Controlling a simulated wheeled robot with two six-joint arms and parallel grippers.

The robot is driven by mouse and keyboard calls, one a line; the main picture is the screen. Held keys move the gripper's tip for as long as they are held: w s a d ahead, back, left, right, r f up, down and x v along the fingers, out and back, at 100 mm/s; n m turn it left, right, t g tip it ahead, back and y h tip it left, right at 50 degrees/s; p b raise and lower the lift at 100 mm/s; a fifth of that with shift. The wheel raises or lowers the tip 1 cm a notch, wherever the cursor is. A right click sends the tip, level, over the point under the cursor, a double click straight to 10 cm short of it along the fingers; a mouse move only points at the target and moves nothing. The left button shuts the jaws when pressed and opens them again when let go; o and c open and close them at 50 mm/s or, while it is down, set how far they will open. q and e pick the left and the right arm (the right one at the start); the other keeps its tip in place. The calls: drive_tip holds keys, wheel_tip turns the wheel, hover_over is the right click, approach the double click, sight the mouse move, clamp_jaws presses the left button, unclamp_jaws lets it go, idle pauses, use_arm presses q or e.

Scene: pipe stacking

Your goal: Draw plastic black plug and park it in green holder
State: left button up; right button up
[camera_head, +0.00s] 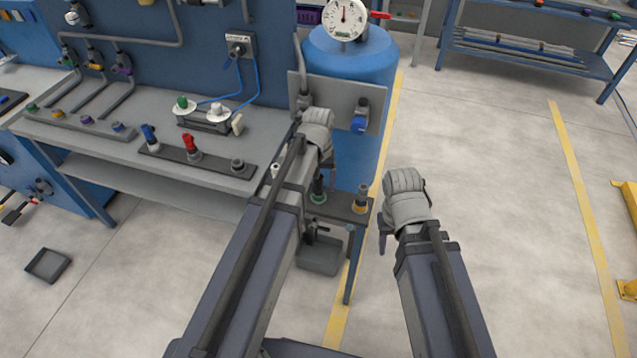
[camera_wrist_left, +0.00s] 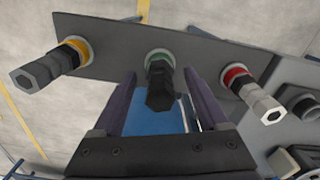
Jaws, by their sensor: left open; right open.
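The black plug (camera_wrist_left: 160,93) sits in the green holder (camera_wrist_left: 157,58), in the middle of a grey plate (camera_wrist_left: 115,35) in the left wrist view. My left gripper (camera_wrist_left: 160,82) is open, with one finger on each side of the plug and gaps visible. In the head view the green holder (camera_head: 318,199) is at the left part of the small stand, partly behind my left arm. My right gripper (camera_head: 384,236) hangs right of the stand, away from the plugs; only one dark finger shows there.
A grey plug (camera_wrist_left: 38,72) stands in the yellow holder and a lighter plug (camera_wrist_left: 257,100) in the red one. A blue tank (camera_head: 352,62) with a gauge stands behind the stand. A workbench (camera_head: 125,165) is at left.

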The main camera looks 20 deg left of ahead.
use_arm(q)
wheel_tip(320, 180, up, 8)
drive_tip(key=p, duration=0.7)
drive_tip(key=shift+f, duration=0.1)
drive_tip(key=s+d+m+y, duration=0.1)
drive_tip(key=s+d+m, duration=0.5)
drive_tip(key=s+d, duration=0.4)
drive_tip(key=s, duration=0.4)
drive_tip(key=shift+s+d, duration=0.15)
drive_tip(key=shift+d, duration=0.1)
drive_tip(key=shift+c, duration=0.3)
